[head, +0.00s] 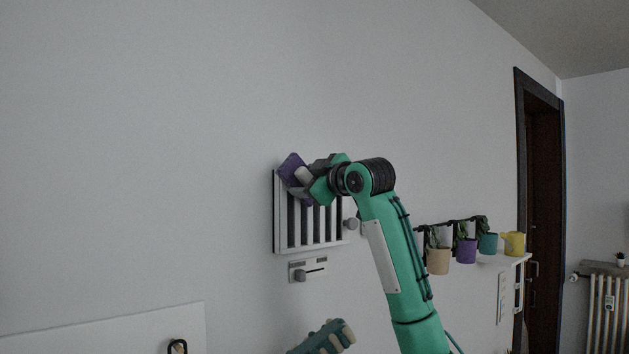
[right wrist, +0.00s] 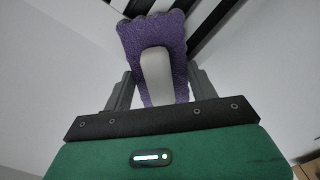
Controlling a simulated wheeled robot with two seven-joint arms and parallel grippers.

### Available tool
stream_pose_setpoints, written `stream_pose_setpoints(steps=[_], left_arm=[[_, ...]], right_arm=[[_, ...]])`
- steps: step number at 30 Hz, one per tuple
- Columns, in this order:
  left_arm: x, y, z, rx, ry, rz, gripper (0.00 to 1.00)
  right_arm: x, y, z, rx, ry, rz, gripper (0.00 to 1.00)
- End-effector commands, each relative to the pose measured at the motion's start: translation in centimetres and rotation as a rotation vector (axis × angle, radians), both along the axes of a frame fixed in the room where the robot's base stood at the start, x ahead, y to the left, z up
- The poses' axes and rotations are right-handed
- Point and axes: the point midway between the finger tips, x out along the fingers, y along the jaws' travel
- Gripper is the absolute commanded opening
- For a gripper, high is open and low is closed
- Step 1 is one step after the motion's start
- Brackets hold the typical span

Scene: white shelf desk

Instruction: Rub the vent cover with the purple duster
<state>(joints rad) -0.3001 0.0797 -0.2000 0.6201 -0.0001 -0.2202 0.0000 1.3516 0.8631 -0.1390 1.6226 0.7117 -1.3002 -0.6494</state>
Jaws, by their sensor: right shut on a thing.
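The vent cover (head: 279,225) is a light grey frame with upright slats and dark gaps, fixed on the wall. The purple duster (head: 290,166) is at its upper left part, overlapping it in the head view. My right gripper (head: 308,183) is shut on the duster's pale grey handle. In the right wrist view the purple duster (right wrist: 131,40) stands up between the fingers, with its wavy far edge near the slats of the vent cover (right wrist: 203,14). I cannot tell for sure whether it presses on them. My left gripper is not in view.
A teal lobed object (head: 322,338) shows at the bottom.

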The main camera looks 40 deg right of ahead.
Motion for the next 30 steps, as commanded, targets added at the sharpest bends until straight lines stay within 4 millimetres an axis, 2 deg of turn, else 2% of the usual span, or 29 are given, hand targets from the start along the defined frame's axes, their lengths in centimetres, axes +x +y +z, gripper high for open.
stream_pose_setpoints(steps=[6,17,30], left_arm=[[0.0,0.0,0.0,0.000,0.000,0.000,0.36],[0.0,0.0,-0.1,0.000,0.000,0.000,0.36],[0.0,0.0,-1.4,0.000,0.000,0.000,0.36]], right_arm=[[0.2,1.8,0.0,-0.001,-0.001,0.001,0.40],[0.0,2.0,0.0,-0.001,0.000,0.000,0.40],[-4.2,2.4,-0.1,-0.001,-0.001,0.000,0.40]])
